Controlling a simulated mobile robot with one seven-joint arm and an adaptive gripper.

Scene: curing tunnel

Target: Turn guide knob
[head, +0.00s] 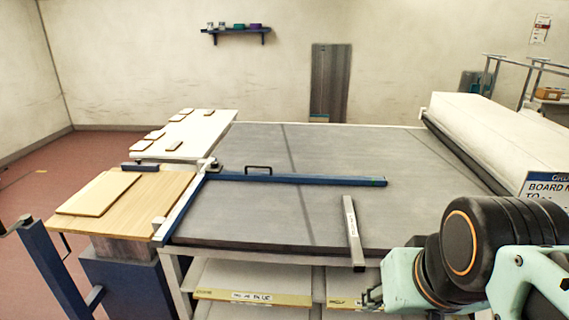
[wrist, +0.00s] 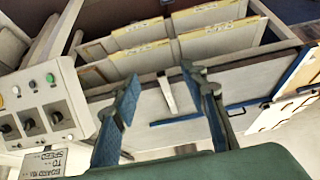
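A pale control panel (wrist: 45,105) stands at the left of the wrist view, with dark rotary knobs (wrist: 51,116) and lit buttons above them. I cannot read which knob, if any, is the guide knob. In the head view a blue guide bar (head: 300,179) lies across the grey belt, with a small grey fitting (head: 208,164) at its left end. My gripper (wrist: 160,78) is open and empty, its blue fingers spread apart. In the head view my gripper (head: 371,297) is low, near the belt's front edge, partly hidden, touching none of these.
A grey labelled bar (head: 352,232) lies over the belt's front edge. Shelves with yellow label strips (head: 253,298) sit below. A wooden board (head: 97,194) rests on the left table. A white tunnel housing (head: 505,140) and a blue-headed sign (head: 546,187) stand at right.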

